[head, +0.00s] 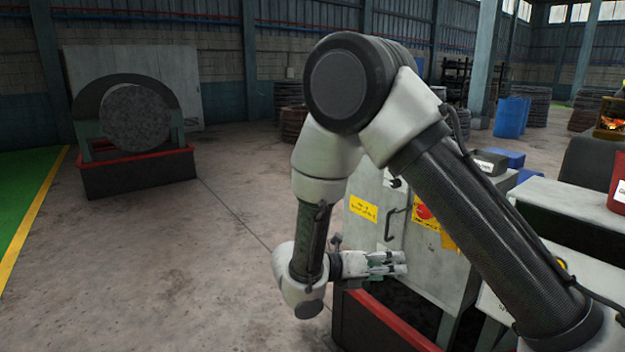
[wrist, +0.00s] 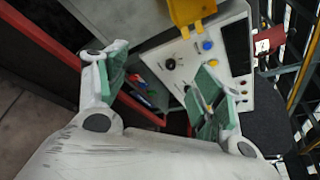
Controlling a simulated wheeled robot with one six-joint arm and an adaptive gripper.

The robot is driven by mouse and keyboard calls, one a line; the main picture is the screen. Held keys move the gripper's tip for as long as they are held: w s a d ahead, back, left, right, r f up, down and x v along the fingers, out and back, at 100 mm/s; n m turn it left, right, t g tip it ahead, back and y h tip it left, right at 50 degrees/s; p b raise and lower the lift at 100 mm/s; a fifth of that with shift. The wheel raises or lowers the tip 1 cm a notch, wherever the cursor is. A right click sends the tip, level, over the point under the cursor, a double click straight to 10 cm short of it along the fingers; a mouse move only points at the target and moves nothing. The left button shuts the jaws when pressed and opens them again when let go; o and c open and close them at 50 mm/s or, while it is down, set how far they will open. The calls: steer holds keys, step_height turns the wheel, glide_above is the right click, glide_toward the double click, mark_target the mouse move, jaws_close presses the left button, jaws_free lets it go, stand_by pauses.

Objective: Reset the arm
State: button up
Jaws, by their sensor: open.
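My arm reaches across the right half of the head view, bent at a high elbow, with the wrist hanging low. My gripper (head: 404,263) points right, in front of the grey cabinet (head: 436,268) and above a red-edged base (head: 395,333). In the wrist view my gripper (wrist: 166,72) is open, with its two green-padded fingers apart and nothing between them. Beyond the fingers is a light control panel (wrist: 187,72) with a black knob and coloured buttons. A yellow part (wrist: 190,12) sits at its top. I cannot tell whether the gripper touches anything.
A grey drum (head: 140,118) in a red-based frame stands at the far left. The floor (head: 165,265) between it and my arm is clear. Blue barrels (head: 510,117) stand at the back right. A red container (head: 619,182) stands on a light top at the right edge.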

steer(key=s+d+r+m+g+y, duration=0.1)
steer(key=s+d+r+m+y, duration=1.2)
steer(key=m, duration=1.8)
steer(key=s+d+r, duration=0.6)
steer(key=s+r, duration=0.1)
steer(key=s, duration=0.1)
steer(key=shift+y, duration=0.4)
steer(key=shift+r, duration=0.1)
